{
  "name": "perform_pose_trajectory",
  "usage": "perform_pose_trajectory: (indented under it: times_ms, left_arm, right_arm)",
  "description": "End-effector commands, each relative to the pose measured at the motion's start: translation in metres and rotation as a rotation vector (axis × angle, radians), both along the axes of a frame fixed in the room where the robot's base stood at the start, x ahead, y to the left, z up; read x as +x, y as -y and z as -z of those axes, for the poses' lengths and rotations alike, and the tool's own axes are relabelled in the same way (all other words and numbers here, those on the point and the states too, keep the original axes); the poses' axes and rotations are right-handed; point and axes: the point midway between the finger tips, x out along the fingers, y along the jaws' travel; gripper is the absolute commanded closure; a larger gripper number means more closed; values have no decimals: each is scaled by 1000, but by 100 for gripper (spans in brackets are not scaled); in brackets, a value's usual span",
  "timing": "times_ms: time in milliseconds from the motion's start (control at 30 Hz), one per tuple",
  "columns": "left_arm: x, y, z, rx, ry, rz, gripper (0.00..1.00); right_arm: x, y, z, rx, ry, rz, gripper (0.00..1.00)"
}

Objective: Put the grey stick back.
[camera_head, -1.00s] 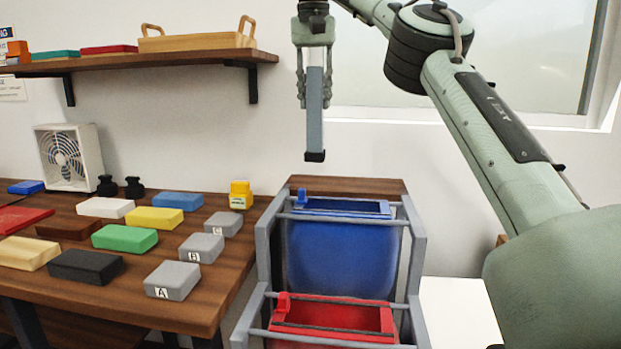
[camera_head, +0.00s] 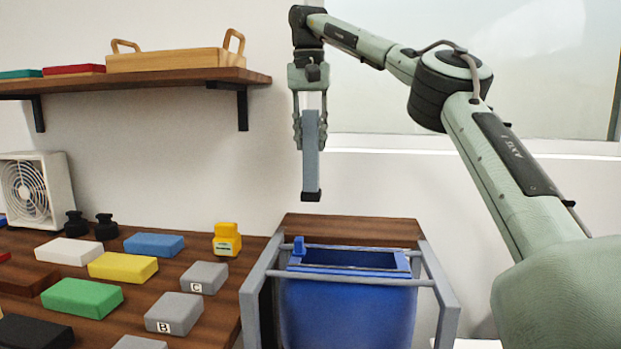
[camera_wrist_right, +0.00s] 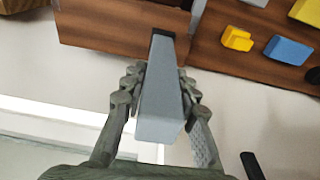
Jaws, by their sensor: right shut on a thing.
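The grey stick (camera_head: 311,150) is a long bar with a black lower end, hanging nearly upright. My right gripper (camera_head: 310,122) is shut on its upper part, high above the wooden back edge of the bin rack (camera_head: 350,229). In the right wrist view the stick (camera_wrist_right: 161,100) sits between the two fingers (camera_wrist_right: 160,98), its black end pointing away towards the rack. The stick touches nothing but the gripper. My left gripper is not in view.
A blue bin (camera_head: 348,310) hangs in the rack. Left of it, a counter holds coloured blocks, grey blocks marked B (camera_head: 174,313) and C (camera_head: 203,277), and a yellow item (camera_head: 227,239). A wall shelf (camera_head: 140,82) carries a wooden tray (camera_head: 175,61). A fan (camera_head: 35,190) stands far left.

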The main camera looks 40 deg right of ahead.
Motion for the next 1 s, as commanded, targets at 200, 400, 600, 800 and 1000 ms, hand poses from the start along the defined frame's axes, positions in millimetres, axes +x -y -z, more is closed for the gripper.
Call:
perform_pose_trajectory:
  times_ms: [200, 400, 600, 800, 1000]
  left_arm:
    - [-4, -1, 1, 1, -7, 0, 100]
    - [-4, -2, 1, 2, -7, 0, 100]
    - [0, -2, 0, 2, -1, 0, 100]
    - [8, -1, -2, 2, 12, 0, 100]
    - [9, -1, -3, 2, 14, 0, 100]
  right_arm:
    - [0, 0, 24, -1, -1, 0, 94]
    - [-1, 0, 53, 0, -1, -1, 94]
    - [0, 0, 62, 1, 1, 1, 94]
    - [0, 0, 63, 1, 1, 1, 94]
    - [0, 0, 65, 1, -1, 0, 56]
